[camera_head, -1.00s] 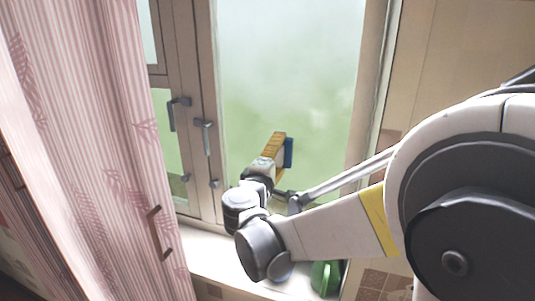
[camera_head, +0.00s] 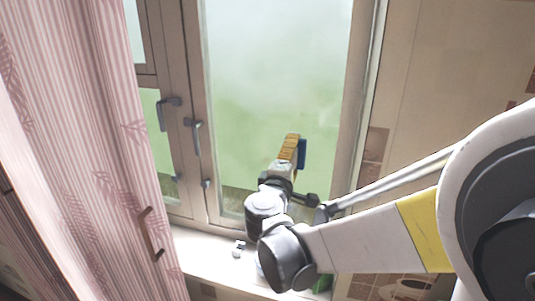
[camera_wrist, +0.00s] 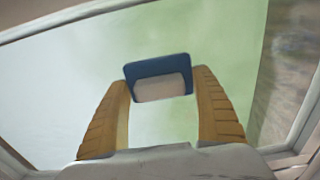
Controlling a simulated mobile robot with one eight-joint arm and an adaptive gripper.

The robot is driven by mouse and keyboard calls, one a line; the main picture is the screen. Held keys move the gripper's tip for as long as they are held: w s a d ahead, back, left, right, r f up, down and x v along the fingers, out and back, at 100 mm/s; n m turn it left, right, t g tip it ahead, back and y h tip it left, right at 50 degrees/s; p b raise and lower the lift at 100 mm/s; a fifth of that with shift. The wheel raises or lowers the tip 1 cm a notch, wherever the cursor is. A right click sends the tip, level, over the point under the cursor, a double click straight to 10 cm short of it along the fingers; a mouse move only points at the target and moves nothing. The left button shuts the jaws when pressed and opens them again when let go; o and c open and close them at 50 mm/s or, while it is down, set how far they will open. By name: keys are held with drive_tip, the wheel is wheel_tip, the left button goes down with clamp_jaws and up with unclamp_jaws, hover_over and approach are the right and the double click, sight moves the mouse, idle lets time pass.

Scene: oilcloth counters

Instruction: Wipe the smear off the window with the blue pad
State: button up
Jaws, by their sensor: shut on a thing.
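The blue pad (camera_head: 302,153) is held at the tips of my gripper (camera_head: 291,150), in front of the lower right part of the window pane (camera_head: 270,70). In the wrist view the pad (camera_wrist: 157,67) sits between the two yellow finger tips (camera_wrist: 162,86), with its pale block facing the camera and its blue side toward the glass. I cannot tell whether the pad touches the glass. The pane is hazy white above and green below. I cannot pick out the smear clearly from this haze.
A pink striped curtain (camera_head: 75,130) hangs at the left. Window handles (camera_head: 194,135) stick out left of the pane. A green object (camera_head: 322,284) is mostly hidden behind my arm.

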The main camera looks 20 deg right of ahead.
drive_tip(key=shift+s, duration=0.1)
drive_tip(key=shift+p+v, duration=0.3)
drive_tip(key=shift+v, duration=2.6)
drive_tip(key=shift+a, duration=0.15)
drive_tip(key=v, duration=0.2)
drive_tip(key=shift+s+a, duration=0.15)
drive_tip(key=shift+s, duration=0.2)
drive_tip(key=w+a+f, duration=0.5)
drive_tip(key=w+a, duration=0.3)
drive_tip(key=shift+x, duration=2.55)
